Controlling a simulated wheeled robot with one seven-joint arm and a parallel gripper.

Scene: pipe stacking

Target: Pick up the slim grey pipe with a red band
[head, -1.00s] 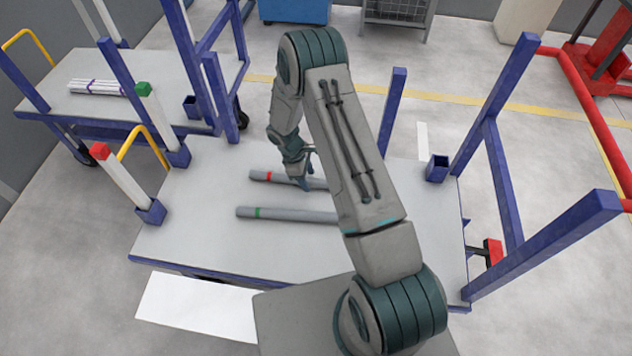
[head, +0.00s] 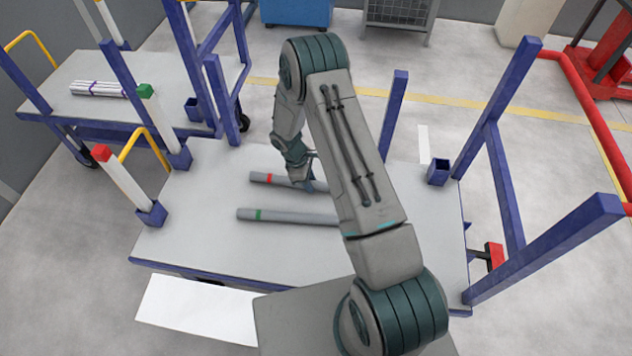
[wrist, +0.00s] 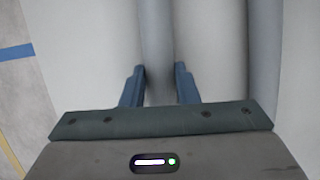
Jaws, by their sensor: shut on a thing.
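The slim grey pipe with a red band (head: 260,177) lies across the table top, its right part hidden behind my arm. My gripper (head: 308,186) is at this pipe, to the right of the red band. In the wrist view the grey pipe (wrist: 156,40) runs between the two blue fingers of my gripper (wrist: 159,72), which are shut on it. I cannot tell whether the pipe is clear of the table. A second grey pipe with a green band (head: 285,215) lies nearer to me, roughly parallel and apart from it.
The table (head: 200,240) has blue posts at its edges, with a red-capped white post (head: 122,175) and a green-capped one (head: 157,118) on the left. A blue frame (head: 497,170) stands right. A cart (head: 60,100) with bundled white pipes is at the back left. The table's left part is clear.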

